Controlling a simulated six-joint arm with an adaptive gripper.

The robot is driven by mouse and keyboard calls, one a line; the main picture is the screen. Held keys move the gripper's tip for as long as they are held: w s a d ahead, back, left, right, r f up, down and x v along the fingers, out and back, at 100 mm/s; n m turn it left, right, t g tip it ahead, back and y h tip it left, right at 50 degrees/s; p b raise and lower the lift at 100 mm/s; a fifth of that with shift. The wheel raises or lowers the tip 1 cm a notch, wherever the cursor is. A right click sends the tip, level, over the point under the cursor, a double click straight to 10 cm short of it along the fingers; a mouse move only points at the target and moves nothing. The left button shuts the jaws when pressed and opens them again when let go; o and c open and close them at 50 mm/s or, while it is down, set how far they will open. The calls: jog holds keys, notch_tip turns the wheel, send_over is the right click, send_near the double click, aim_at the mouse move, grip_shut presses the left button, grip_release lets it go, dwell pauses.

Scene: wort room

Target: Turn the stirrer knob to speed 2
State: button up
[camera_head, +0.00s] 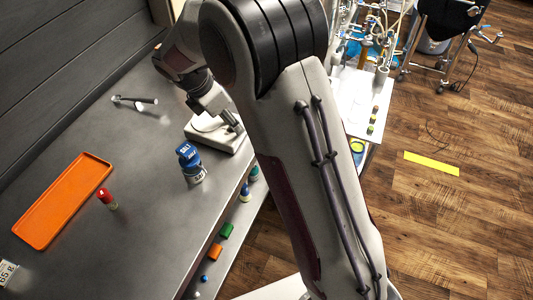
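A white, low box-shaped device, which looks like the stirrer (207,138), sits on the grey bench near its right edge. Its right side is partly covered by my arm. I cannot make out the stirrer knob or any speed marks on it. My gripper (231,120) shows only in small part, over the right part of the stirrer, and runs in behind my large arm link. Its fingertips cannot be made out clearly, so I cannot tell whether it is open or shut, or whether it touches the device.
A blue salt container (190,163) stands just in front of the stirrer. A red-capped shaker (107,198) stands beside an orange tray (64,201) at left. A black-handled tool (136,100) lies farther back. Small coloured items sit on a shelf below the bench edge.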

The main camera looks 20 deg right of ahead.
jog(key=shift+s+n+t+y, duration=0.15)
jog(key=shift+n+t, duration=0.3)
jog(key=shift+n, duration=0.75)
jog(key=shift+n+t+y, duration=0.25)
jog(key=shift+n+t, duration=0.2)
jog(key=shift+n, duration=0.75)
jog(key=shift+d+n+t+y, duration=0.15)
jog(key=shift+n+t+y, duration=0.35)
jog(key=shift+n, duration=1.3)
jog(key=shift+n+y, duration=0.3)
jog(key=shift+n, duration=0.5)
